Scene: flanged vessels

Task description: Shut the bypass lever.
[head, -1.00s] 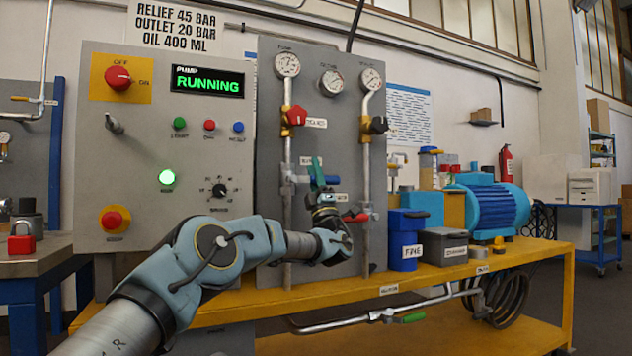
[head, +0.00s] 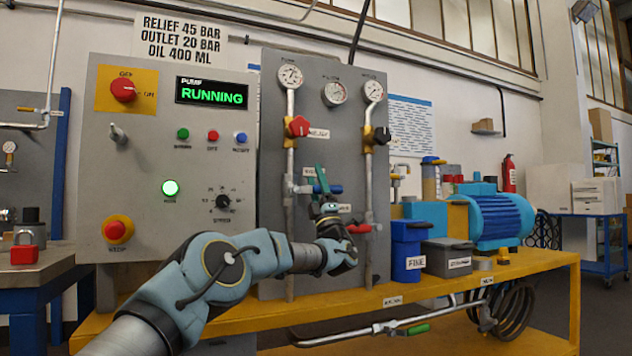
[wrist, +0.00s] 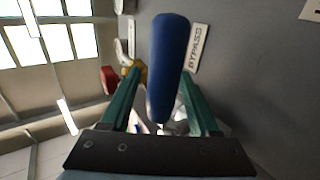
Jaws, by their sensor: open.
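The bypass lever has a blue handle (wrist: 167,65) that fills the middle of the wrist view, beside a white BYPASS label (wrist: 196,47). The lever's blue handle (head: 336,189) also shows in the head view, partly behind my fingers, on the left pipe of the grey panel. My gripper (wrist: 159,74) is open, with one green finger on each side of the handle. I cannot tell whether either finger touches it. My gripper (head: 321,180) shows in the head view in front of the panel.
A red knob (head: 298,127) sits above on the same pipe. A red lever (head: 358,228) is close to the right of my wrist. A blue bin (head: 408,250) and a grey box (head: 447,257) stand on the yellow bench (head: 540,262). The pump display (head: 212,93) reads RUNNING.

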